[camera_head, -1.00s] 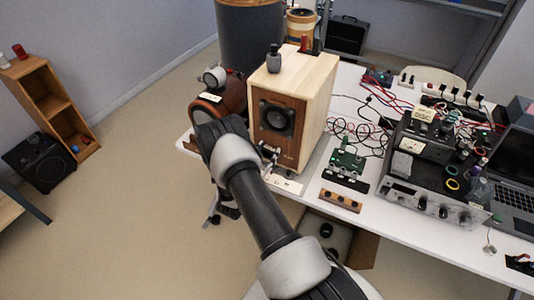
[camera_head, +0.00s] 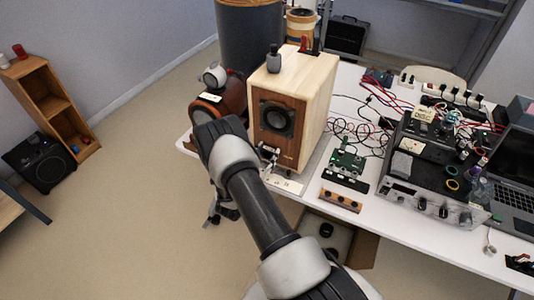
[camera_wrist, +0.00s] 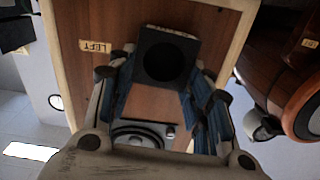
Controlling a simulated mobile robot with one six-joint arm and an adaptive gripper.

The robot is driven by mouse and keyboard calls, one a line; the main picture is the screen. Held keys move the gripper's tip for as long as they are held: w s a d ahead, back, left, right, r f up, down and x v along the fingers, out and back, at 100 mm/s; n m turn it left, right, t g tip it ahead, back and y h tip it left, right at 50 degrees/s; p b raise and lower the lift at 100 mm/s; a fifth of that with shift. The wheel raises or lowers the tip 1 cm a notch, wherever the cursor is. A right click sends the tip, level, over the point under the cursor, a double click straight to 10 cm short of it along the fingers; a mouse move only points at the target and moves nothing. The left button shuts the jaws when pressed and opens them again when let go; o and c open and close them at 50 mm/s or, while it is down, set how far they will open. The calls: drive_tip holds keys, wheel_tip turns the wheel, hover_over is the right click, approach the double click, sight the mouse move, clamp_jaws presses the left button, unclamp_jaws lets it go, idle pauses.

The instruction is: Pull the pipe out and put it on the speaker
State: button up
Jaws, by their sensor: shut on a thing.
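The wooden speaker (camera_head: 308,100) stands upright on the white table, with a dark round driver in its brown front. In the wrist view its brown front (camera_wrist: 110,25) carries a label reading LEFT. The pipe (camera_wrist: 165,62) shows there as a black square-edged piece with a round dark opening, in front of the speaker's face. My gripper (camera_wrist: 160,82) has its blue-padded fingers on both sides of the pipe and is shut on it. I cannot tell how far the pipe stands out of the speaker. In the head view the pipe is hidden by my arm.
A brown round-bodied item (camera_head: 222,100) sits left of the speaker. Circuit boards (camera_head: 346,164), cables and an open electronics box (camera_head: 436,165) fill the right.

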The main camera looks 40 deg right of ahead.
drive_tip(key=v, duration=0.9)
drive_tip(key=shift+p, duration=0.35)
idle(1.1)
drive_tip(key=shift+w, duration=0.1)
idle(0.4)
drive_tip(key=w+a+r+n+t+y, duration=0.5)
drive_tip(key=w+a+r, duration=0.15)
drive_tip(key=r, duration=0.35)
drive_tip(key=w+a+r+n+t+y, duration=0.5)
drive_tip(key=a+r, duration=0.3)
drive_tip(key=r, duration=0.3)
drive_tip(key=s+a+r+n+t+y, duration=0.1)
drive_tip(key=a+r+n+y, duration=0.2)
drive_tip(key=a+r+y, duration=0.3)
drive_tip(key=a+r, duration=0.1)
drive_tip(key=a, duration=0.2)
drive_tip(key=shift+s+n+y, duration=0.25)
drive_tip(key=shift+n+y, duration=0.05)
